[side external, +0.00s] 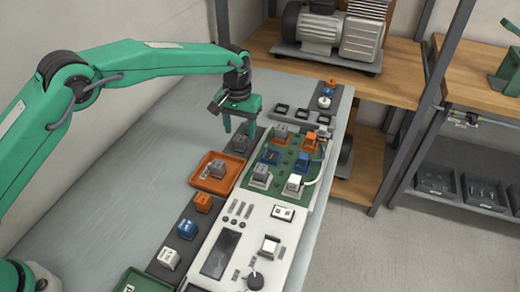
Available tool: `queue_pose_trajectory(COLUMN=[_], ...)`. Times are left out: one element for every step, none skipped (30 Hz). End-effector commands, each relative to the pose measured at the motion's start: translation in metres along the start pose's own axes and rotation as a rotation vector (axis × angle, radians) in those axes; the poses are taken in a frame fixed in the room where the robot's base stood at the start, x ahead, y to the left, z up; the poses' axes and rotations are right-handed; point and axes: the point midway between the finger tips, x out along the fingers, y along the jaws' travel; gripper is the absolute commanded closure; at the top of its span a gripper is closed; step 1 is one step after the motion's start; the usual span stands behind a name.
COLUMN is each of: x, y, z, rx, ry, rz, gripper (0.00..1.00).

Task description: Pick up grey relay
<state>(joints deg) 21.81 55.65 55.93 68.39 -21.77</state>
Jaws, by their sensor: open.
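My gripper (240,134) is open, with its fingers pointing down above the far part of a dark strip (222,183). A dark grey block, which looks like a relay (240,144), sits on that strip just below the fingers. I cannot tell whether the fingers reach down beside it. Another grey relay (217,169) lies in an orange tray (231,187), nearer the camera than the gripper. More grey relays sit on the green board (285,181), one at its far left (280,132) and one at its near left (261,173). Nothing shows between the fingers.
Orange (203,202), blue (187,228) and white (168,258) blocks stand along the dark strip. A white control panel (285,227) with a screen and knob adjoins the green board. A green tray (133,287) is at the bottom. The grey table (120,200) is clear left of the strip.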

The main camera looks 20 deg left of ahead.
Motion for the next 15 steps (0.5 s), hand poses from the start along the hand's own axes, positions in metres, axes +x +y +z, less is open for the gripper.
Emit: queue_pose_trajectory(x=[0.005, 0.008, 0.012, 0.016, 0.019, 0.024, 0.028, 0.032, 0.035, 0.038, 0.040, 0.043, 0.044, 0.045, 0.046], y=[-0.001, -0.001, -0.001, -0.001, -0.002, -0.002, -0.002, -0.002, -0.002, -0.002, -0.002, -0.002, -0.002, -0.002, -0.002], z=[0.000, 0.000, 0.000, 0.000, 0.000, 0.000, 0.000, 0.000, 0.000, 0.000, 0.000, 0.000, 0.000, 0.000, 0.000], rx=[0.000, 0.000, 0.000, 0.000, 0.000, 0.000, 0.000, 0.000, 0.000, 0.000, 0.000, 0.000, 0.000, 0.000, 0.000], ry=[-0.002, -0.002, -0.003, -0.003, -0.003, -0.003, -0.004, -0.004, -0.003, -0.002, -0.002, -0.002, -0.002, -0.002, -0.001], rz=[-0.001, -0.001, -0.001, -0.001, -0.001, -0.001, -0.002, -0.002, -0.001, -0.001, -0.001, -0.001, -0.001, -0.001, 0.000], gripper=[0.47, 0.47, 0.47, 0.47, 0.47, 0.47, 0.47, 0.47, 0.47, 0.47, 0.47, 0.47, 0.47, 0.47, 0.47])
